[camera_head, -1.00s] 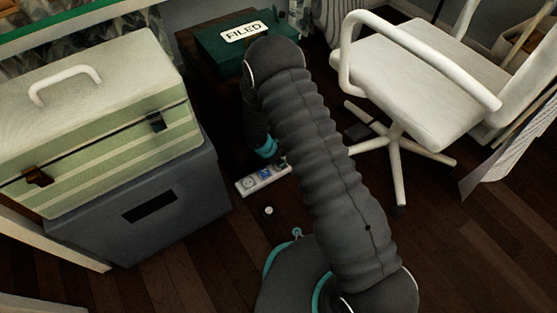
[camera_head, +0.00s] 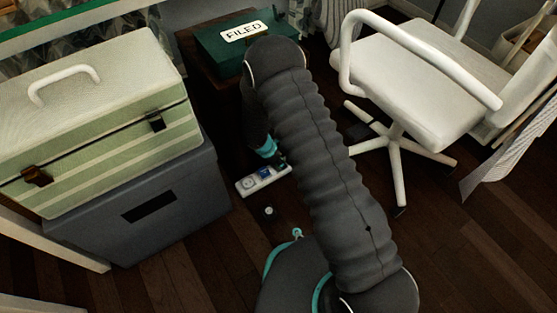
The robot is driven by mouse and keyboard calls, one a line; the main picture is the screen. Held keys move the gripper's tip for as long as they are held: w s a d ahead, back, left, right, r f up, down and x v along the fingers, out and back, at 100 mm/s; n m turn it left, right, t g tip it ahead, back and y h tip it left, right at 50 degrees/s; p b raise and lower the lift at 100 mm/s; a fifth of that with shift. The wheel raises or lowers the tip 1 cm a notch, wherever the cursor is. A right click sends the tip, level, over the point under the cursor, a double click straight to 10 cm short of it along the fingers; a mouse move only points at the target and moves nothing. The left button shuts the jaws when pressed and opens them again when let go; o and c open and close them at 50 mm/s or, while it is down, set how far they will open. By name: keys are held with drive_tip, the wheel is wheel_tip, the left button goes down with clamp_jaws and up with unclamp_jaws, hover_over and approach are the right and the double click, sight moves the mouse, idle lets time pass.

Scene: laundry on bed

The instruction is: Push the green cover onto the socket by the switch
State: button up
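A white power strip (camera_head: 250,186) lies on the dark wooden floor, with round sockets and a blue patch near its middle. I cannot tell which part of it is the switch. My gripper (camera_head: 279,163) points down at the strip's far right part, just below a teal band on my arm. It is small and dark, and my arm partly hides it, so I cannot tell whether its fingers are open or touch the strip. I cannot make out a green cover. A small pale round piece (camera_head: 268,211) lies on the floor in front of the strip.
A grey bin (camera_head: 170,215) with a green-and-cream striped case (camera_head: 110,120) on top stands to the left. A green box labelled FILED (camera_head: 215,55) sits behind. A white swivel chair (camera_head: 420,95) stands to the right. The floor in front of the strip is mostly clear.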

drive_tip(key=shift+f, duration=0.65)
drive_tip(key=o, duration=1)
drive_tip(key=v, duration=1.2)
drive_tip(key=shift+r, duration=0.1)
